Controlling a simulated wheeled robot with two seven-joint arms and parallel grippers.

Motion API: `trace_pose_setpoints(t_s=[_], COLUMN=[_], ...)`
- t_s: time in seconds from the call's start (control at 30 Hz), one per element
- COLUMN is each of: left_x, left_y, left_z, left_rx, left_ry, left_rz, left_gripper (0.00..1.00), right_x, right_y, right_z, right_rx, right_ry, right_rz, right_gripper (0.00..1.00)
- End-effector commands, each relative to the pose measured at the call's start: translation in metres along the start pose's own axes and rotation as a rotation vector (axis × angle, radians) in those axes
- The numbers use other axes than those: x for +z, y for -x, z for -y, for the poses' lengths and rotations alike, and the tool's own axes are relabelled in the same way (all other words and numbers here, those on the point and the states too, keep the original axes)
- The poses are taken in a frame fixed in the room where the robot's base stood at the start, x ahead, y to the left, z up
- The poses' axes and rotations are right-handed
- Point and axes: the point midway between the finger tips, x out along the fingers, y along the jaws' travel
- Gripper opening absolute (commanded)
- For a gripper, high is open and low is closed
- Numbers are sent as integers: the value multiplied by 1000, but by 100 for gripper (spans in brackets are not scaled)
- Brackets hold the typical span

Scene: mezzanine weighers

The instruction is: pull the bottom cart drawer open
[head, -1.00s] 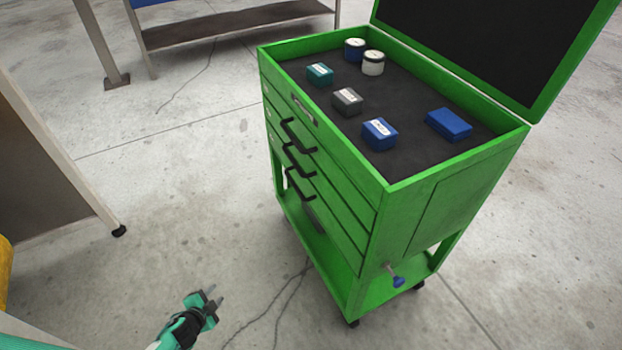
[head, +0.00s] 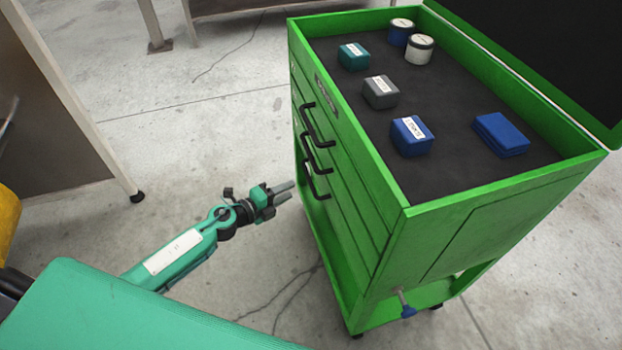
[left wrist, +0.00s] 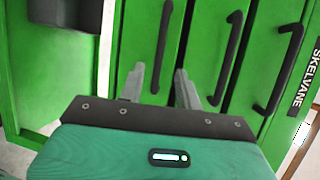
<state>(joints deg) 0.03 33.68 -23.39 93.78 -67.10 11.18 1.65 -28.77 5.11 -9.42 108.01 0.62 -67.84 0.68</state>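The green cart (head: 470,225) stands right of centre in the head view. Its drawers look shut, with three black handles stacked on the front. The bottom cart drawer's handle (head: 318,183) is the lowest; it also shows in the left wrist view (left wrist: 163,45), leftmost of the three. My left gripper (head: 290,191) is open and empty, just short of that handle, fingers pointing at the cart front. In the left wrist view the handle's near end lies between the two fingertips (left wrist: 160,84); whether they touch it I cannot tell. My right gripper is out of view.
Small boxes, such as a blue one (head: 411,137), and two tins sit on the cart top beside its raised lid (head: 520,50). A dark box (left wrist: 65,12) shows beside the bottom drawer.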

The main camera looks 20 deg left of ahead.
Motion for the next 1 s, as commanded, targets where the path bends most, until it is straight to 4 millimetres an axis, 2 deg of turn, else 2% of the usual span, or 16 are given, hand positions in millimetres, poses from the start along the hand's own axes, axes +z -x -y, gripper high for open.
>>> trace_pose_setpoints(t_s=[0.03,0.3,0.5,0.7,0.93,1.0], left_x=[0,0,0,0,0,0], left_y=[-11,-60,-85,-94,-94,-94], left_z=[2,0,0,0,0,0], left_rx=[-3,-2,-1,0,0,0], left_ry=[1,3,3,1,1,1], left_rz=[0,0,1,0,0,0], left_gripper=[34,34,34,34,34,20], right_x=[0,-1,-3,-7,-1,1], right_y=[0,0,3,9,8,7], right_z=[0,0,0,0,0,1], right_rx=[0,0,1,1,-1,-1], right_ry=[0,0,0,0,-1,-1], right_rz=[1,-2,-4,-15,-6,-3], right_gripper=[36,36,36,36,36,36])
